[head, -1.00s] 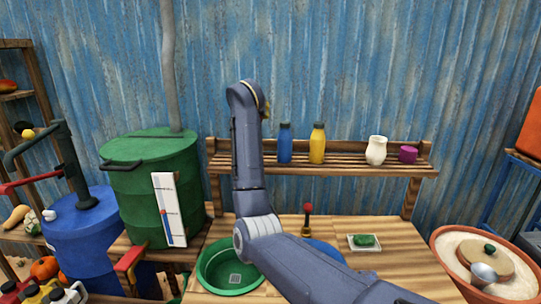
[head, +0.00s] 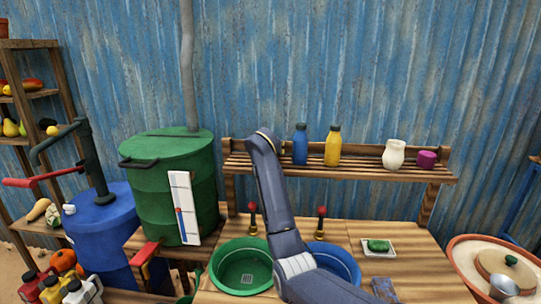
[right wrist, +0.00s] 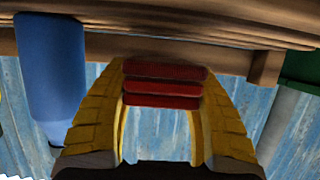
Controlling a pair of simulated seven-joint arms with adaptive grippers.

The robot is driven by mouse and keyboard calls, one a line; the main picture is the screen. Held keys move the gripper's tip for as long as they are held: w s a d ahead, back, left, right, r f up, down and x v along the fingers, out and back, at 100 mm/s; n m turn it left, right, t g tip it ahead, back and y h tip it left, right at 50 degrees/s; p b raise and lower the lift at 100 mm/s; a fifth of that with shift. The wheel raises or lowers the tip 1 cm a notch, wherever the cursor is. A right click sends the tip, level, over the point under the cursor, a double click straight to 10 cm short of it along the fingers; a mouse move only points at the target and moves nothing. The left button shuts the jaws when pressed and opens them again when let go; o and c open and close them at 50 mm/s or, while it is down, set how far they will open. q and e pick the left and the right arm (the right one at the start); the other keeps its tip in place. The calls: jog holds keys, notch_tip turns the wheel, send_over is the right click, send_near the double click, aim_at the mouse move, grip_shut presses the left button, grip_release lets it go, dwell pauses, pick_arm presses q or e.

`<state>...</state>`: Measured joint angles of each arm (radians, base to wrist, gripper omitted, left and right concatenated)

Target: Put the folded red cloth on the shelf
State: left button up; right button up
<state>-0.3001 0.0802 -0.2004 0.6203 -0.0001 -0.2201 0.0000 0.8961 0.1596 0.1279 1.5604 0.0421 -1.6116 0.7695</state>
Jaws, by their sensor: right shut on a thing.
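The folded red cloth (right wrist: 163,89) shows in the right wrist view as a stack of red layers between the yellow fingers of my right gripper (right wrist: 163,74), which is shut on it. The cloth is close to the brown edge of the wooden shelf (right wrist: 225,46); I cannot tell whether they touch. In the head view the shelf (head: 370,172) runs along the blue wall. My right arm reaches up in front of its left end and hides the cloth and most of the gripper there. My left gripper is not in view.
On the shelf stand a blue bottle (head: 300,147), a yellow bottle (head: 332,149), a white jug (head: 394,154) and a magenta cup (head: 426,159). The blue bottle is nearest my arm. Below are a green basin (head: 216,268) and a blue basin (head: 346,262). A green barrel (head: 160,190) stands left.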

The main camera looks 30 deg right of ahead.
jog(key=shift+f, duration=1.35)
jog(key=shift+f, duration=0.1)
jog(key=o, duration=1.1)
jog(key=v, duration=1.2)
